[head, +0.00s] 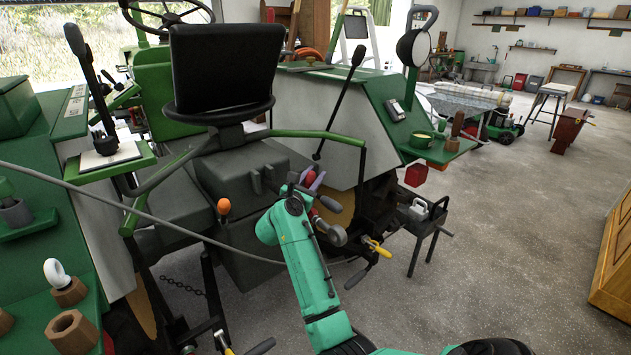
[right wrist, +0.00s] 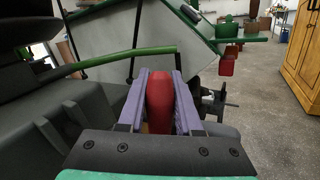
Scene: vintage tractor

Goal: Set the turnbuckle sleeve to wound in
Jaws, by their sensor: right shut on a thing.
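My right gripper (head: 308,182) is at the rear of the green tractor, right of the seat and below the curved green rail. In the right wrist view its two purple fingers (right wrist: 160,78) are shut on a red rounded handle (right wrist: 160,100), which stands upright between them. In the head view only a bit of this red handle (head: 312,177) shows; my arm covers what lies below it. A yellow part with a black grip (head: 378,248) sits right of my wrist. I cannot tell for sure which part is the turnbuckle sleeve. My left gripper is not in view.
The black tractor seat (head: 222,70) and an orange knob (head: 224,206) are left of my right arm. A small black stand (head: 424,230) is to the right. A wooden cabinet (head: 612,262) stands at the right edge. The grey floor between is clear.

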